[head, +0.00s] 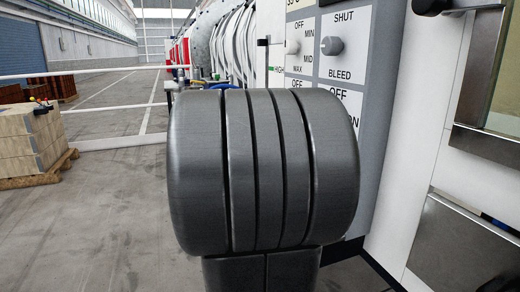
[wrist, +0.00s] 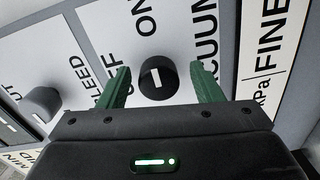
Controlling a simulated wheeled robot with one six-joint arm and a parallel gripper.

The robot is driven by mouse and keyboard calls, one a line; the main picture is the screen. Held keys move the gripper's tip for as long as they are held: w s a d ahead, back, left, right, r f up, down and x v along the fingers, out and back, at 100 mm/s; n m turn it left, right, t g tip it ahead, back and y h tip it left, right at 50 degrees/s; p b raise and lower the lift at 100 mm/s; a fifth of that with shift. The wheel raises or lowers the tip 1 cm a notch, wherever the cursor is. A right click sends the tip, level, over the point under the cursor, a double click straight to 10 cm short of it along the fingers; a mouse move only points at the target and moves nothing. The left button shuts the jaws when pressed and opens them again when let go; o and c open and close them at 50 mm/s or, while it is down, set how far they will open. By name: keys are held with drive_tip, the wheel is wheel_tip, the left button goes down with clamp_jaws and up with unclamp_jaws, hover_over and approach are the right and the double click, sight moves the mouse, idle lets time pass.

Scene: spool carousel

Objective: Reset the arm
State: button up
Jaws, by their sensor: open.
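In the wrist view my gripper (wrist: 160,67) is open, with its two green fingers spread to either side of a black knob (wrist: 157,84) with a white mark. I see a gap between the knob and each finger, and the jaws hold nothing. The knob sits on a white panel (wrist: 100,17) with the words OFF, ON and VACUUM. How far the fingertips are from the panel is hard to tell. In the head view my own arm blocks the middle, and the gripper is hidden.
A grey knob marked SHUT and BLEED (head: 332,45) is on the panel (head: 388,60); it shows left of the gripper in the wrist view (wrist: 42,103). A smaller knob (head: 292,47) is beside it. Pallet boxes (head: 28,138) stand left on open floor (head: 110,220).

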drive_tip(key=n+p, duration=0.5)
drive_tip(key=p, duration=0.3)
drive_tip(key=n+p, duration=0.5)
drive_tip(key=p, duration=0.4)
drive_tip(key=n+p, duration=0.5)
drive_tip(key=p, duration=0.4)
drive_tip(key=shift+w+a+r+n+h, duration=0.1)
drive_tip(key=shift+a+r+n+h, duration=0.1)
drive_tip(key=shift+r+n+h, duration=0.15)
drive_tip(key=shift+f+p, duration=0.1)
drive_tip(key=shift+p, duration=0.2)
